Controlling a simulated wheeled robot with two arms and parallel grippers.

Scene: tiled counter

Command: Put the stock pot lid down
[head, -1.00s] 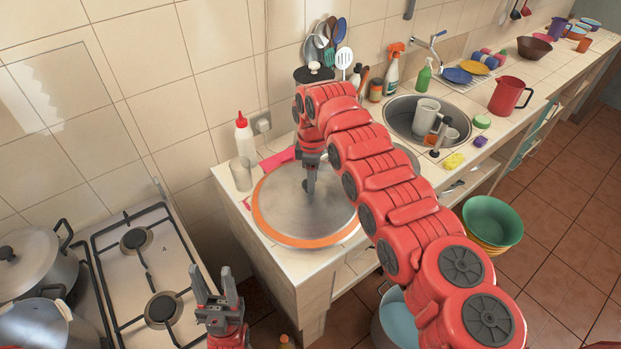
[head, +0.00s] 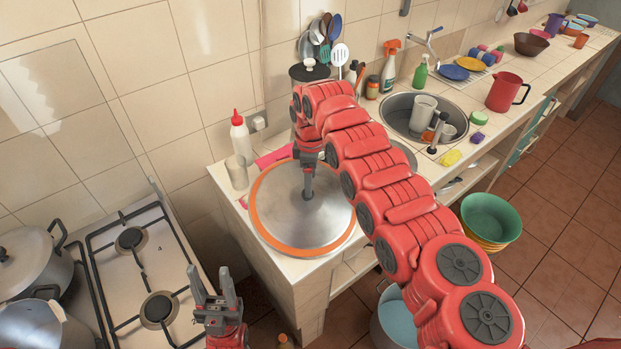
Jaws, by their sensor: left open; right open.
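The stock pot lid (head: 281,222) is a wide silver disc with an orange rim. It lies over the near left end of the tiled counter and looks nearly flat. My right gripper (head: 308,194) points down at the lid's centre, with its fingertips at the lid's knob. The knob is mostly hidden, and the gap between the fingers is hard to see. My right arm covers part of the lid's right side. My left gripper (head: 216,297) is open and empty, pointing up, in front of the counter beside the stove.
A white bottle with a red cap (head: 240,138) and a glass (head: 237,172) stand behind the lid's left edge. A dark canister (head: 308,74) is behind my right arm. The stove (head: 150,265) with pots is at left. The sink (head: 398,115) is at right.

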